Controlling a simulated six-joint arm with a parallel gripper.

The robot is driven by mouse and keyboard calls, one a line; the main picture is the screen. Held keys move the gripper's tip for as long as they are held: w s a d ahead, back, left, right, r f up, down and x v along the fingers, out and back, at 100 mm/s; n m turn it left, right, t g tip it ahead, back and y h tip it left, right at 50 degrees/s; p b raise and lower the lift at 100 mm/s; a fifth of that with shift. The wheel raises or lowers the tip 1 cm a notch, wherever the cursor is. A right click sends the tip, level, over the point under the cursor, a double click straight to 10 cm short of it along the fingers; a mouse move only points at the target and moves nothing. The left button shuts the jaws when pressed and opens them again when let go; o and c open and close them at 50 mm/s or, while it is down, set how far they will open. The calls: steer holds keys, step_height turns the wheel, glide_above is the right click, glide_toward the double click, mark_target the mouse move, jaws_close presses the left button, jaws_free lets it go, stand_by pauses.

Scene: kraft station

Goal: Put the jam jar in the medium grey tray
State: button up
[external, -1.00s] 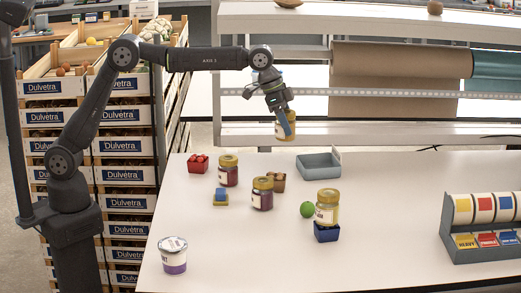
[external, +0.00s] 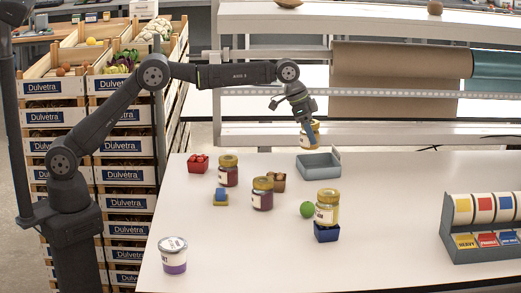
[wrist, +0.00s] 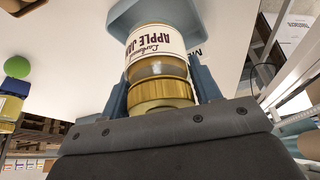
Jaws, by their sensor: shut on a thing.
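A jam jar (external: 311,133) with a gold lid hangs in my gripper (external: 303,116), tilted a little, above the far part of the table. In the wrist view the jar (wrist: 157,58) has a white label reading "APPLE JAM", and my gripper's fingers (wrist: 160,92) are shut on it at both sides. The grey-blue tray (external: 319,172) stands on the table just below the jar. In the wrist view the tray (wrist: 125,15) shows beyond the jar's base, partly hidden by it. I see no contact between jar and tray.
Two dark red jars (external: 228,172) (external: 263,195) stand left of the tray. A yellow jar (external: 327,208) stands on a blue box (external: 326,234) beside a green ball (external: 307,209). A shelf rack (external: 370,130) is behind the tray.

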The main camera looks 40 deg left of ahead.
steer(key=shift+w+f, duration=0.1)
steer(key=shift+f, duration=1.85)
steer(key=shift+f, duration=0.35)
steer(key=o, duration=1.2)
steer(key=shift+o, duration=0.2)
steer(key=shift+r, duration=0.1)
steer(key=shift+r, duration=0.25)
steer(key=v, duration=1.2)
